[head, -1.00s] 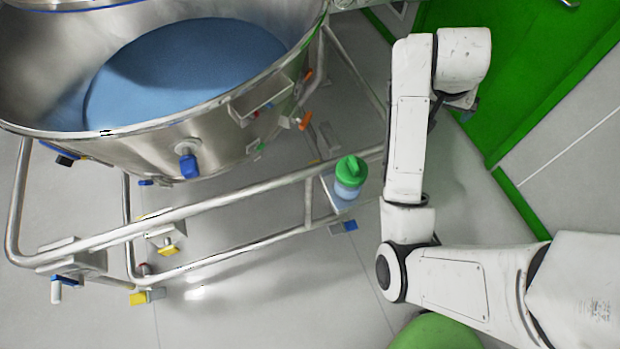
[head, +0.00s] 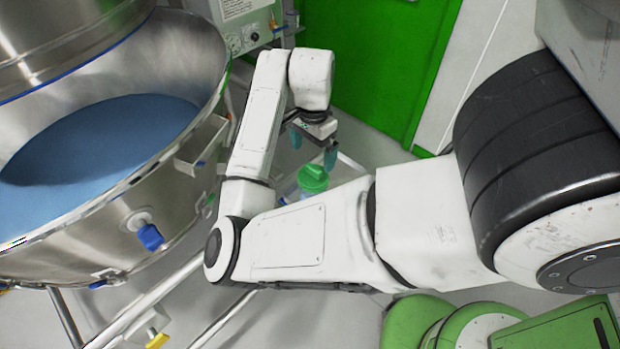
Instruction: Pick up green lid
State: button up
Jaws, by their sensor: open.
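The green lid (head: 313,178) sits on a translucent bluish container (head: 306,194), just behind my forearm in the head view. The lower part of the container is hidden by my arm. My gripper (head: 312,148) hangs from the wrist above the lid, pointing down. Its two teal fingertips are spread apart with nothing between them. The right fingertip is close to the lid's top right; I cannot tell whether it touches.
A large steel vessel (head: 150,205) with blue material (head: 100,150) fills the left side, with a blue-capped port (head: 150,237) and steel frame rails (head: 150,300) below. A control box (head: 245,22) stands behind. A green door (head: 380,60) is at the back.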

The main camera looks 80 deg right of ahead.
aim_at(314, 168)
jog(key=shift+s+a+f, duration=0.1)
jog(key=shift+f, duration=1.55)
jog(key=shift+s+a+f, duration=0.1)
jog(key=shift+f, duration=1.5)
jog(key=shift+c, duration=0.5)
jog(key=c, duration=0.8)
